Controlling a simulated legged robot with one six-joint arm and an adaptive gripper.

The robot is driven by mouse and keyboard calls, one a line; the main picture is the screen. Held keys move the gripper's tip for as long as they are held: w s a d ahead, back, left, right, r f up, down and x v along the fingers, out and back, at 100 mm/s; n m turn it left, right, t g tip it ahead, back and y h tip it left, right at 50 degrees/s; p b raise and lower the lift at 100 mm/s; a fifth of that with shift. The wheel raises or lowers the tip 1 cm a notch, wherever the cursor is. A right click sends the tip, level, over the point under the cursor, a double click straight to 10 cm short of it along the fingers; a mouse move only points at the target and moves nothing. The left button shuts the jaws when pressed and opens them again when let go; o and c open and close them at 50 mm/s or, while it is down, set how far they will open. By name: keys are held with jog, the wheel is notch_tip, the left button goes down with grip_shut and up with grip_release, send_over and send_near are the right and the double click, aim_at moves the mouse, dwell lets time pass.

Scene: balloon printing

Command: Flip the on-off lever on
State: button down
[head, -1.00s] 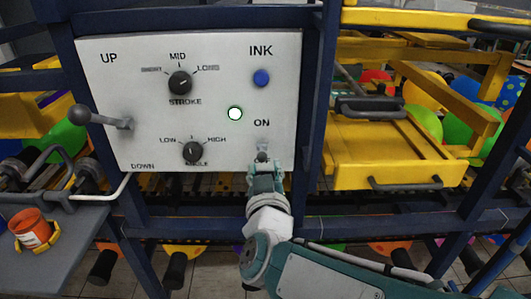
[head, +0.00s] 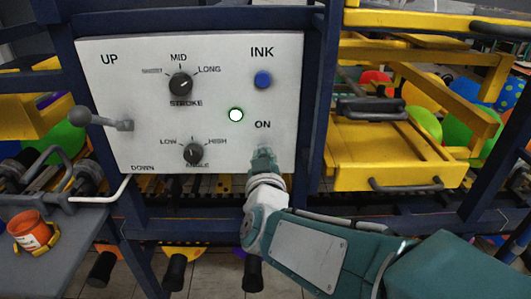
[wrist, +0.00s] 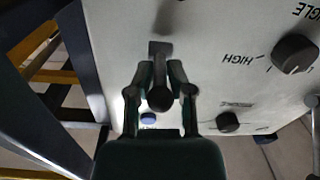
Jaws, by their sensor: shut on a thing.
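The white control panel (head: 215,60) faces me with "ON" printed above the on-off lever. In the head view my gripper (head: 263,160) is just below "ON" and hides the lever. In the wrist view, turned roughly upside down, the dark lever (wrist: 160,95) with its rounded end stands out from a small base plate. My gripper (wrist: 160,75) has a finger on each side of it and is shut on it. I cannot tell the lever's exact tilt.
The panel has a stroke knob (head: 180,83), an angle knob (head: 193,153), a blue ink button (head: 263,79) and a lit white-green lamp (head: 236,115). A lever with a ball end (head: 80,116) sticks out at left. A yellow drawer (head: 385,150) is at right.

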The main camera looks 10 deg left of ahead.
jog(key=shift+r+g, duration=0.15)
jog(key=shift+g, duration=0.15)
jog(key=shift+w+r+g+h, duration=0.15)
jog(key=shift+g+h, duration=0.35)
jog(key=shift+g, duration=0.5)
jog(key=shift+r, duration=0.1)
jog(key=c, duration=0.7)
grip_release()
jog(key=shift+a, duration=0.15)
jog(key=v, duration=1.2)
